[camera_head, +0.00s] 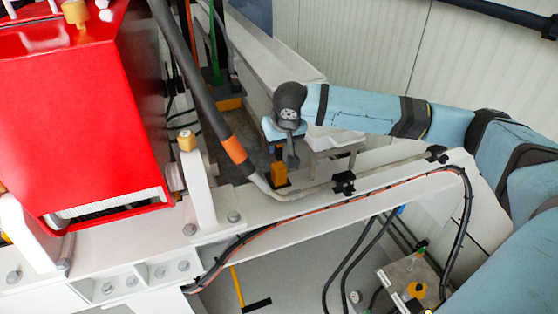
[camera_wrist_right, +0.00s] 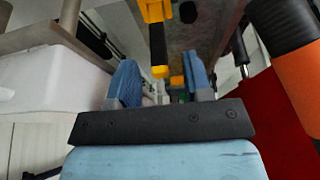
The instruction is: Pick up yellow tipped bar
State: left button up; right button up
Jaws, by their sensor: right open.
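A short dark bar (camera_wrist_right: 158,45) with a yellow tip (camera_wrist_right: 160,72) shows in the right wrist view, at a yellow fitting near the top. In that picture it lies between the two blue fingers of my right gripper (camera_wrist_right: 160,82), which are open and apart from it. In the head view my right gripper (camera_head: 282,146) points down beside the white frame, just above a yellow piece (camera_head: 280,173) with a dark part over it. I cannot tell whether that is the same bar; its lower end is hidden by the frame. My left gripper is out of view.
A large red pump housing (camera_head: 80,105) stands at the left. A thick black hose (camera_head: 190,70) with an orange band runs down to the white beam (camera_head: 330,195). Cables follow the beam. A white bench (camera_head: 265,55) stands behind, with a panelled wall (camera_head: 365,45).

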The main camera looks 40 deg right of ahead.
jog(key=shift+x, duration=0.8)
jog(key=shift+s, duration=0.1)
grip_shut()
jog(key=shift+r, duration=0.15)
